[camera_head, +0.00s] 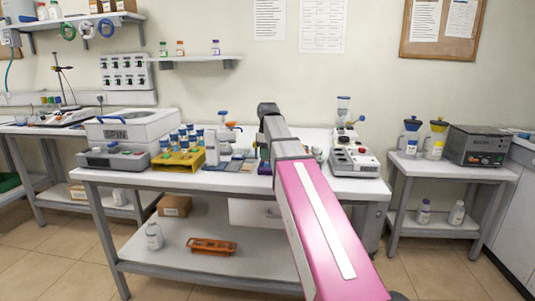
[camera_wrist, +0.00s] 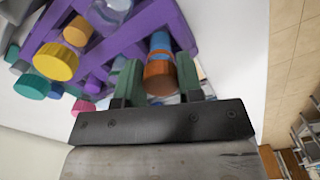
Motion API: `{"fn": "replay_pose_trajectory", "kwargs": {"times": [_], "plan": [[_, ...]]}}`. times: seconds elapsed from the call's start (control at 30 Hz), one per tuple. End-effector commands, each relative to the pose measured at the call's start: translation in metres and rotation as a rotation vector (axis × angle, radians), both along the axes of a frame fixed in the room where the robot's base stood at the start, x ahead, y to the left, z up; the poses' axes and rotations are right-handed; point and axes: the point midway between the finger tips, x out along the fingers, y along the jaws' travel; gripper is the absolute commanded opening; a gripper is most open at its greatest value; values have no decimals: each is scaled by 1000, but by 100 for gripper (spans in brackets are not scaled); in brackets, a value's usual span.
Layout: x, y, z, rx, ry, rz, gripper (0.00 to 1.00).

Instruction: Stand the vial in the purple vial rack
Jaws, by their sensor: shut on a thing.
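My gripper (camera_wrist: 157,78) has green fingers on either side of a vial with an orange cap (camera_wrist: 160,78) and a blue band, and is shut on it. The purple vial rack (camera_wrist: 165,18) lies just beyond the vial in the wrist view. The vial's far end overlaps the rack, and I cannot tell whether it is in a hole. Vials with yellow (camera_wrist: 55,62), teal and pink caps are at the rack. In the head view my arm hides most of the purple rack (camera_head: 265,169), and the held vial cannot be made out.
A yellow rack (camera_head: 170,164) with several blue-capped vials stands left on the same table, beside a centrifuge marked SPIN (camera_head: 135,127). A white instrument (camera_head: 219,148) stands between the yellow rack and my arm. Another device (camera_head: 353,157) stands to the right.

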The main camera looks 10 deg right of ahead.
Motion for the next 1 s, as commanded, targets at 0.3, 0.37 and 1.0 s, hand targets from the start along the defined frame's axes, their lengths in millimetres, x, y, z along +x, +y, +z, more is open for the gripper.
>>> {"fn": "replay_pose_trajectory", "kwargs": {"times": [0.3, 0.37, 1.0], "plan": [[0, 0, -2, 0, 0, 0, 12], [0, 0, -2, 0, 0, 0, 12], [0, 0, -2, 0, 0, 0, 64]]}}
